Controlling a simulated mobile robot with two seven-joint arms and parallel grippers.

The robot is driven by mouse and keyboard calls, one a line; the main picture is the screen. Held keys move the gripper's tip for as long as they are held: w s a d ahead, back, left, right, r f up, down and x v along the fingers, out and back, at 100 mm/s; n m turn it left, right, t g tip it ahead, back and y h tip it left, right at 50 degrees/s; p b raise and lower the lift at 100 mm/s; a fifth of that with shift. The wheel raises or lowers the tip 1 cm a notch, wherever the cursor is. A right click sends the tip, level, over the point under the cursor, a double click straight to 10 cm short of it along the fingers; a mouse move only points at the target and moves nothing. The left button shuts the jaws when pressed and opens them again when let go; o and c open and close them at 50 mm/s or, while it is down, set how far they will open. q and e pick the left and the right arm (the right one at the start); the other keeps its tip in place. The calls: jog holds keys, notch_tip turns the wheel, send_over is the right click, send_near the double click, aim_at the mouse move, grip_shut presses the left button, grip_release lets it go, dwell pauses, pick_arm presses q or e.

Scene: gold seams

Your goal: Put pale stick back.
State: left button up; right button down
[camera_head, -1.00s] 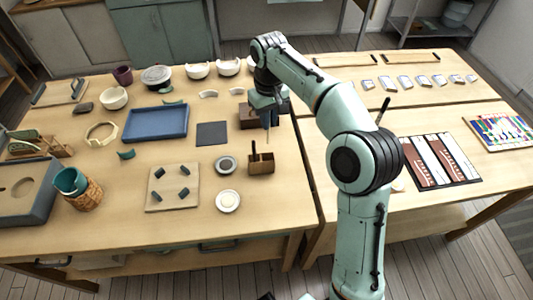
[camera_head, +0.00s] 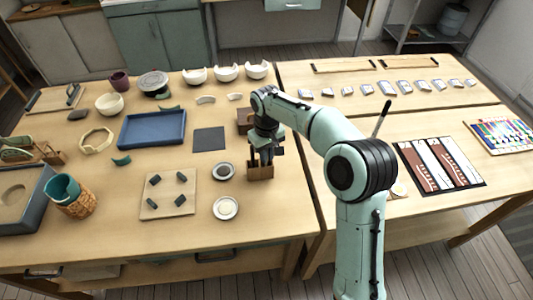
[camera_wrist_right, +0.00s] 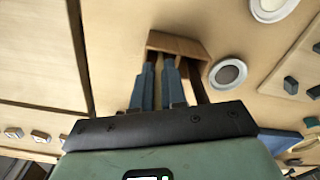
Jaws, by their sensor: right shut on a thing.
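A small brown wooden holder box (camera_head: 260,173) stands near the front right of the left table. It also shows in the right wrist view (camera_wrist_right: 176,42). My right gripper (camera_head: 262,158) is directly over the box, its fingertips (camera_wrist_right: 160,66) at the opening. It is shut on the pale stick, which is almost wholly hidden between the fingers. I cannot tell how deep the stick reaches into the box. A dark brown stick (camera_wrist_right: 197,82) stands in the box beside the fingers. My left gripper is out of view.
Two small round dishes (camera_head: 223,171) (camera_head: 225,208) sit just left of the box. A square board with dark pegs (camera_head: 168,206), a dark mat (camera_head: 209,140) and a blue tray (camera_head: 152,129) lie further left. A brown block (camera_head: 244,118) stands behind my gripper.

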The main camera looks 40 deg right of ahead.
jog(key=shift+f, duration=0.15)
jog(key=c, duration=1.5)
grip_release()
jog(key=shift+o, duration=0.2)
notch_tip(320, 180, up, 12)
jog(key=shift+r+p, duration=0.15)
jog(key=shift+p, duration=1.05)
